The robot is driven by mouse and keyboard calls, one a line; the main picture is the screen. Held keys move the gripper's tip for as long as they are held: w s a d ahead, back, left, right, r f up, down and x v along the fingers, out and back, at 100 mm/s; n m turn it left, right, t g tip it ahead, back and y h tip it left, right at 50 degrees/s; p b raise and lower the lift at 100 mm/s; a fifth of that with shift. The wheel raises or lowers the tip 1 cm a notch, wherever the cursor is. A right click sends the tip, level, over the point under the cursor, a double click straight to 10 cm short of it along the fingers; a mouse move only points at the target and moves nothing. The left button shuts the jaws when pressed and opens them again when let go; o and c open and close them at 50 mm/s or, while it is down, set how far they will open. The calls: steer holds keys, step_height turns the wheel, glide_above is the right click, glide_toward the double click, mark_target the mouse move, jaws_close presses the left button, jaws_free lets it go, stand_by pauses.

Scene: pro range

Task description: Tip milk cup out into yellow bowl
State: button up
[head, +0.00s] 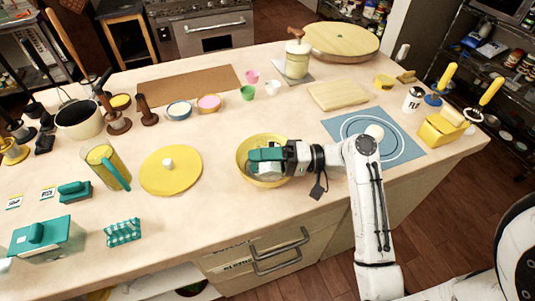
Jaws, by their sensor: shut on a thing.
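The yellow bowl (243,146) stands on the counter in the middle of the head view. No milk can be made out in the bowl, whose inside is largely covered.
A blue mat (399,143) lies to the right under my arm. The counter in front of the bowl is clear.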

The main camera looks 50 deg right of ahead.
steer(key=shift+w+d+f+m+p, duration=0.15)
steer(key=shift+w+d+m+p, duration=0.15)
steer(key=shift+m+p, duration=0.2)
steer(key=shift+d+r+m+p, duration=0.15)
steer(key=shift+r+m+p, duration=0.45)
steer(key=shift+p, duration=1.05)
steer(key=shift+w+f+m, duration=0.1)
steer(key=shift+f+m, duration=0.2)
